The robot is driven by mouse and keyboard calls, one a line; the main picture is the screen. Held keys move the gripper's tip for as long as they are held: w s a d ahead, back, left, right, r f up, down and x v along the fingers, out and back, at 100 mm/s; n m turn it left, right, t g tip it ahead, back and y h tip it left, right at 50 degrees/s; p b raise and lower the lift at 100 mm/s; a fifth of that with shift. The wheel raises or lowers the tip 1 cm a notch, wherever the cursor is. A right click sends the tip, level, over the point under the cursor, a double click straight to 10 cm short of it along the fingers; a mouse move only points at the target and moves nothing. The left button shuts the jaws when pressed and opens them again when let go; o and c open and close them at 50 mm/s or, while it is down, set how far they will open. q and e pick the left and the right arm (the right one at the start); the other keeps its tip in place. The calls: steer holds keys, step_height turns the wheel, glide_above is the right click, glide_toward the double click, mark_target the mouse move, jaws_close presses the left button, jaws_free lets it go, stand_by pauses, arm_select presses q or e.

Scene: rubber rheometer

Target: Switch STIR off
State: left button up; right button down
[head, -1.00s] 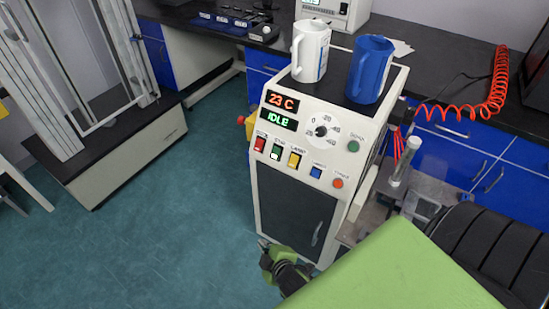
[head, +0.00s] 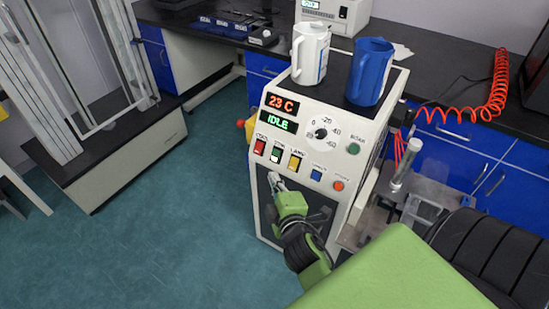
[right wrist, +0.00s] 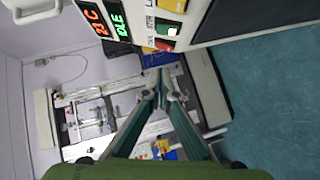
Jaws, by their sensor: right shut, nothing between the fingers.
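The machine's front panel (head: 318,165) carries a row of rocker switches. The STIR switch (head: 275,154) is the green and white one, between a red switch (head: 259,147) and a yellow LAMP switch (head: 295,161). Its on or off position is too small to tell. My right gripper (head: 272,178) is shut and empty, just below the STIR switch and apart from it as far as I can see. In the right wrist view, the closed fingertips (right wrist: 160,76) are below the red switch (right wrist: 164,45), with the STIR switch (right wrist: 172,30) above it.
A blue button (head: 316,173), an orange button (head: 338,185), a green button (head: 353,147) and a dial (head: 321,133) share the panel. A white jug (head: 309,55) and a blue jug (head: 370,72) stand on top. Open floor (head: 160,225) lies to the left.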

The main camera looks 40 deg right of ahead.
glide_toward(273, 151)
steer(key=w+a, duration=0.2)
steer(key=w, duration=0.2)
steer(key=shift+w+d+f, duration=0.25)
steer(key=shift+w+d, duration=0.05)
steer(key=shift+d, duration=0.3)
steer(key=shift+w+d+f, duration=0.2)
steer(key=shift+w+d, duration=0.1)
steer(key=shift+d, duration=0.3)
steer(key=shift+w+d+f, duration=0.25)
steer(key=shift+d+f, duration=0.05)
steer(key=shift+d, duration=0.35)
steer(key=shift+p, duration=0.3)
steer(key=p, duration=0.1)
steer(key=r+p, duration=0.1)
steer(key=p, duration=0.1)
steer(key=shift+w+d+y, duration=0.15)
steer(key=shift+d+y, duration=0.15)
steer(key=shift+f+g, duration=0.3)
steer(key=shift+f, duration=0.15)
